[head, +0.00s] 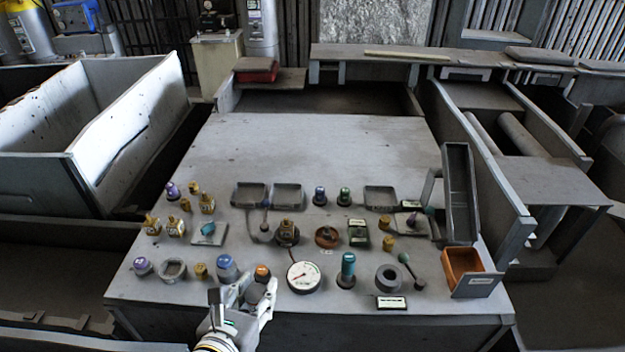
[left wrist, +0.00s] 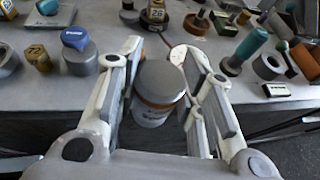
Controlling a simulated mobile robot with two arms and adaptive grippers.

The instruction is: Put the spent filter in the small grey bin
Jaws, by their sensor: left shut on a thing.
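My left gripper (head: 250,294) is at the front edge of the table, shut on a grey cylinder with an orange band (left wrist: 160,88), which I take to be the spent filter. In the left wrist view the cylinder sits between the two fingers (left wrist: 166,84), its pale lettered side partly showing. In the head view the fingers partly hide it. I cannot tell which container is the small grey bin. A tall narrow grey box (head: 459,193) stands at the table's right side, and small grey trays (head: 287,195) lie mid-table. My right gripper is not in view.
Close around the gripper are a blue-capped jar (head: 227,266), a round white gauge (head: 304,277), a teal-topped cylinder (head: 347,268) and a grey ring (head: 388,278). An orange-lined box (head: 468,270) stands at the right front. The table's back half (head: 320,145) is clear.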

